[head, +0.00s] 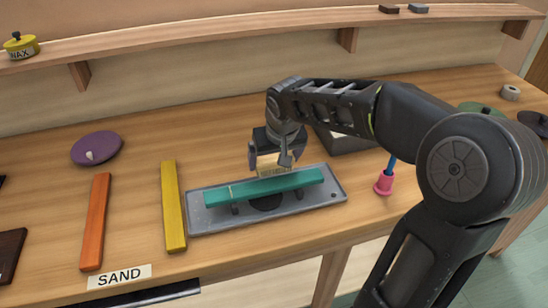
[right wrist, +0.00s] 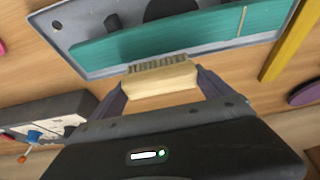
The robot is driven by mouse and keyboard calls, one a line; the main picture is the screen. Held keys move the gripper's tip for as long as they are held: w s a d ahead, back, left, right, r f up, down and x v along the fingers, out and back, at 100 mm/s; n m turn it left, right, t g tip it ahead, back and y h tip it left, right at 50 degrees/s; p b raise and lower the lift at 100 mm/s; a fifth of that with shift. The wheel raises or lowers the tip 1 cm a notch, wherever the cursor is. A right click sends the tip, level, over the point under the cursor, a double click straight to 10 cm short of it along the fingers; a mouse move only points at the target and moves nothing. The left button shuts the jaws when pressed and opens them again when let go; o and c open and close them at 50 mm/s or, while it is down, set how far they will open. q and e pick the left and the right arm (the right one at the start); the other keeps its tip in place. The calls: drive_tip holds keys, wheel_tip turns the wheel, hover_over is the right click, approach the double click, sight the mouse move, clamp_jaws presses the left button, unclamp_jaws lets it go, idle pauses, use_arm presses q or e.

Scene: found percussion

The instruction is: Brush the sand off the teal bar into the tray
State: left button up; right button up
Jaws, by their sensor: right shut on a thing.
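The teal bar (head: 255,189) lies raised on small dark supports across the grey tray (head: 335,197); it also shows in the right wrist view (right wrist: 200,35). A thin pale line crosses the bar near its left end. I cannot make out loose sand on it. My right gripper (head: 272,155) is shut on a pale brush (head: 276,162) at the far side of the bar. In the right wrist view the brush (right wrist: 160,78) has its bristles toward the bar's edge; I cannot tell whether they touch. My left gripper is not in view.
A yellow bar (head: 173,205) and an orange bar (head: 96,222) lie left of the tray, with a SAND label (head: 119,276) in front. A purple dish (head: 96,148) stands farther back.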

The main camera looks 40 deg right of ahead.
drive_tip(key=shift+s+a+b, duration=0.25)
drive_tip(key=shift+s, duration=0.45)
drive_tip(key=shift+s+a+b, duration=0.25)
drive_tip(key=shift+s, duration=0.4)
drive_tip(key=shift+s+a+b, duration=0.25)
drive_tip(key=shift+s, duration=0.45)
drive_tip(key=shift+s+a, duration=0.2)
drive_tip(key=shift+s, duration=0.3)
drive_tip(key=shift+s+a, duration=0.15)
drive_tip(key=shift+s, duration=0.35)
wheel_tip(320, 180, up, 5)
drive_tip(key=p, duration=0.3)
